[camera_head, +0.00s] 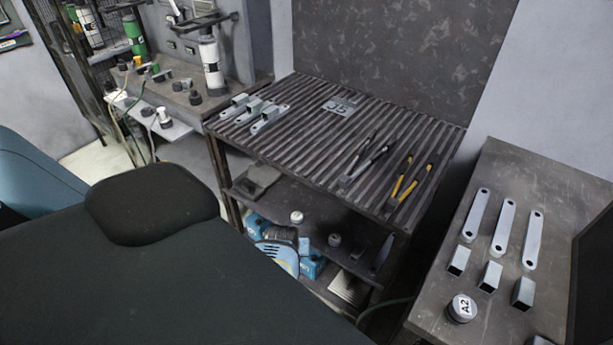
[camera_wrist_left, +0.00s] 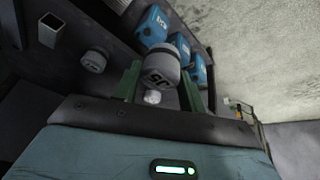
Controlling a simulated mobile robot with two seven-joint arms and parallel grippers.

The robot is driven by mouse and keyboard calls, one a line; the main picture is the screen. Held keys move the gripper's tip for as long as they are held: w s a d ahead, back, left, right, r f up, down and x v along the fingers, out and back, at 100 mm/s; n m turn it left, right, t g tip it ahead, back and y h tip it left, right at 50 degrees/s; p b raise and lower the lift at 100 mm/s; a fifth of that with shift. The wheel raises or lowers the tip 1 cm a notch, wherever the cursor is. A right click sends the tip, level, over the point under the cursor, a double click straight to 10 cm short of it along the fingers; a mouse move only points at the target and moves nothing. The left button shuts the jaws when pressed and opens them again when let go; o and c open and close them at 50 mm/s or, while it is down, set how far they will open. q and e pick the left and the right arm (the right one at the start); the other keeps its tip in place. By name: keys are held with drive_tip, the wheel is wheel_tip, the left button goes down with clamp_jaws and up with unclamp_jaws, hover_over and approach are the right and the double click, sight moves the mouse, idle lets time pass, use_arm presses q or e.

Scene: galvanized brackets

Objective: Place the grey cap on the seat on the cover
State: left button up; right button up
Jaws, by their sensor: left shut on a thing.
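In the left wrist view my left gripper (camera_wrist_left: 159,76) has its two green fingers on either side of a grey cap with dark lettering (camera_wrist_left: 157,70), and it is shut on that cap. The gripper itself cannot be made out in the head view. A light grey plate with round features (camera_head: 340,107) lies on the slatted bench top; it may be the cover, but its seat is too small to make out. My right gripper is not in view.
The slatted bench (camera_head: 300,135) carries brackets (camera_head: 270,117), pliers (camera_head: 405,185) and free room between. A side table (camera_head: 540,180) at right bears bars, square tubes and a cap marked A2 (camera_head: 462,308).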

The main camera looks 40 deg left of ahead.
use_arm(q)
drive_tip(key=shift+m, duration=0.6)
wheel_tip(320, 180, up, 7)
drive_tip(key=shift+s+a+r, duration=0.1)
drive_tip(key=shift+s+r, duration=0.05)
drive_tip(key=s+d+r+m+h, duration=0.1)
drive_tip(key=s+d+r+m, duration=0.2)
drive_tip(key=s+d+r, duration=0.2)
drive_tip(key=s+d+r+m+h, duration=0.2)
drive_tip(key=s+d+r, duration=0.3)
drive_tip(key=d+r, duration=0.6)
drive_tip(key=d+m, duration=0.1)
drive_tip(key=d, duration=0.2)
drive_tip(key=shift+s+d+m, duration=0.3)
drive_tip(key=shift+s+d, duration=0.05)
drive_tip(key=shift+d, duration=0.05)
